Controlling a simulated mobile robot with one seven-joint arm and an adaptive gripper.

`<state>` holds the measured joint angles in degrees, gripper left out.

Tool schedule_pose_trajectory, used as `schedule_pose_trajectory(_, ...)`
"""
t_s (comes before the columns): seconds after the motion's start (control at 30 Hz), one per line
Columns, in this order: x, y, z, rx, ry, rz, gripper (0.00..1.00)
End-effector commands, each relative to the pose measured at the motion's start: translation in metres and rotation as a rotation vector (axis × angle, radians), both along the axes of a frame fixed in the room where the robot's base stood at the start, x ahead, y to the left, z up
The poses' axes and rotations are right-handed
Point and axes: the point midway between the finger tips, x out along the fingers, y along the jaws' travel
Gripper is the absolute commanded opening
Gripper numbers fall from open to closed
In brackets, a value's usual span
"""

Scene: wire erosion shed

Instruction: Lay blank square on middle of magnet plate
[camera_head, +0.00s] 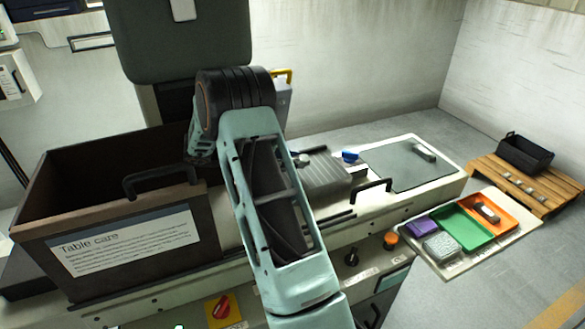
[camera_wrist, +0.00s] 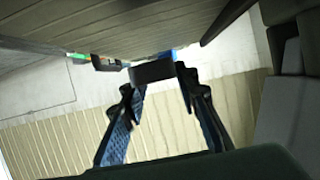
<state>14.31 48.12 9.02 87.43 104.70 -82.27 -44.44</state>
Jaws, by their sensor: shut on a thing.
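In the wrist view, my gripper (camera_wrist: 157,80) is shut on a dark grey block (camera_wrist: 153,72), which looks like the blank. The block sits between the two fingertips, and its underside and far faces are hidden. In the head view my arm hides the gripper and the blank. A grey ribbed plate (camera_head: 322,178), which looks like the magnet plate, lies on the pale machine bed right of my arm. My arm covers part of its left side. I cannot tell how far the blank is from the plate.
A dark open-topped box labelled "Table care" (camera_head: 125,248) stands at left. A black handle (camera_head: 371,188) rises beside the plate, with a blue item (camera_head: 350,156) behind. A grey flat panel (camera_head: 408,165) lies further right. A tray (camera_head: 480,262) with coloured bins and a pallet (camera_head: 540,195) are beyond.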

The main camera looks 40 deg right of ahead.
Motion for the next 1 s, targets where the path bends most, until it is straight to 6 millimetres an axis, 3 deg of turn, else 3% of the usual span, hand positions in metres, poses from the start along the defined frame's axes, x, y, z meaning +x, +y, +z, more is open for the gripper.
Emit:
schedule_pose_trajectory(0.23,0.001,0.0,-0.03,-0.002,0.002,-0.001,0.0)
schedule_pose_trajectory(0.6,0.002,0.0,-0.035,-0.002,0.0,0.0,0.0)
schedule_pose_trajectory(0.63,0.001,0.0,-0.036,0.001,0.0,0.0,0.32)
schedule_pose_trajectory(0.7,0.001,0.0,-0.036,0.001,0.0,0.0,0.39)
schedule_pose_trajectory(0.77,0.001,0.0,-0.036,0.001,0.001,0.0,0.46)
schedule_pose_trajectory(1.0,0.001,0.0,-0.035,0.001,0.001,0.0,0.46)
